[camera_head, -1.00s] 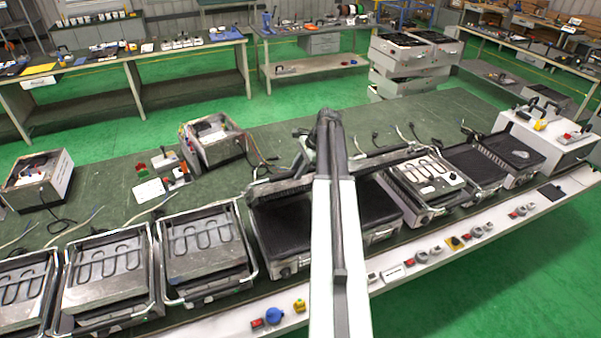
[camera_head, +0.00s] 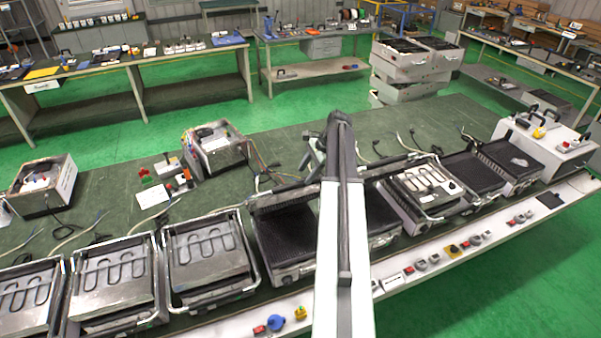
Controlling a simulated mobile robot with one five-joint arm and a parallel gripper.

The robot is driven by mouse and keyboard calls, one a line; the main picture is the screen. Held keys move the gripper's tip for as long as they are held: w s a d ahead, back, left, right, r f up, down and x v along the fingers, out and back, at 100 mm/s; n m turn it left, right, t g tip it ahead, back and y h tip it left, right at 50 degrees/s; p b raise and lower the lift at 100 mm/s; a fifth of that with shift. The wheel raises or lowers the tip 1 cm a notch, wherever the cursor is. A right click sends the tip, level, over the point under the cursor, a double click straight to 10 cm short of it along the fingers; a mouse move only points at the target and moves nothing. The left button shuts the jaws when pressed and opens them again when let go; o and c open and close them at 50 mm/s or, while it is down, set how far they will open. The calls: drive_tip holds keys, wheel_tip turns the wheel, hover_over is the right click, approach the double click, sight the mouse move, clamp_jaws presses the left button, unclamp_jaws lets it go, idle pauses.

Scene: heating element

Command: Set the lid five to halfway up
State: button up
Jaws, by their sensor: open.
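A row of grill-like heating units runs along the bench. No number on the lids is legible, so I cannot tell for sure which is lid five. Counting from the left, the fifth unit (camera_head: 382,222) is mostly hidden behind my arm; only its dark right part shows, and its lid angle cannot be told. The unit to its left (camera_head: 285,240) has a dark open inside and a ribbed part raised at its back. My gripper (camera_head: 312,152) is partly hidden behind the arm's end, above the back of the row. It is open, and I see nothing held in it.
Units with exposed heating coils (camera_head: 208,255) stand at the left, and another (camera_head: 425,185) right of the arm. Open metal boxes (camera_head: 215,148) and loose cables lie behind the row. A white front ledge (camera_head: 400,285) carries switches. Green floor is clear at lower right.

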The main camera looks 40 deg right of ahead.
drive_tip(key=s+d, duration=0.7)
drive_tip(key=s, duration=0.1)
drive_tip(key=shift+s+d+f, duration=0.15)
drive_tip(key=shift+d+f, duration=0.1)
drive_tip(key=shift+d, duration=0.1)
